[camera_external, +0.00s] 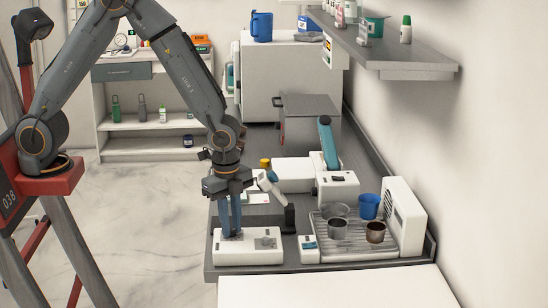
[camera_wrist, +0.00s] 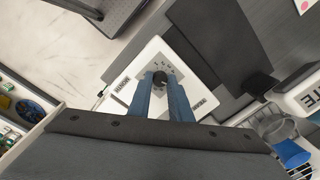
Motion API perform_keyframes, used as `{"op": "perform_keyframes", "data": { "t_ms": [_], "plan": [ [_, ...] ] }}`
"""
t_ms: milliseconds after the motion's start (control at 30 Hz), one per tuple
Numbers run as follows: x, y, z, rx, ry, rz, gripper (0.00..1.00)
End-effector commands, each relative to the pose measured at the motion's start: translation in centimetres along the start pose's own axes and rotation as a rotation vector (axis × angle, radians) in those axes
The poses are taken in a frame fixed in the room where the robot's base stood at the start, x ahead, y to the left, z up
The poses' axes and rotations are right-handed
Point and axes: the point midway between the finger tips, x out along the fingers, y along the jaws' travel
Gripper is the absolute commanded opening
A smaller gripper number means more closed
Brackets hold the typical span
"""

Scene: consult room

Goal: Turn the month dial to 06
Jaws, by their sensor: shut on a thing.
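The month dial is a small dark knob (camera_wrist: 159,79) on a white box (camera_external: 262,258) at the front left of the grey counter. The box also shows in the wrist view (camera_wrist: 128,82), with MONTH lettering on one side and small marks around the knob. My gripper (camera_external: 235,235) points straight down at the left part of the box. In the wrist view its two blue fingers (camera_wrist: 166,90) are closed on the knob from both sides. In the external view the fingers hide the knob.
A white device with a teal handle (camera_external: 328,145) stands behind. A shelf (camera_external: 400,60) juts from the wall. A white surface (camera_external: 330,290) lies in front.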

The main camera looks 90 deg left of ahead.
Motion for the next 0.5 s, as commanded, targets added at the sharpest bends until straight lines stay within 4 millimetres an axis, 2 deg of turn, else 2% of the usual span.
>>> {"op": "perform_keyframes", "data": {
  "t_ms": [500],
  "plan": [
    [-0.09,-0.10,-0.06,0.050,0.004,-0.002,0.00]
  ]
}}
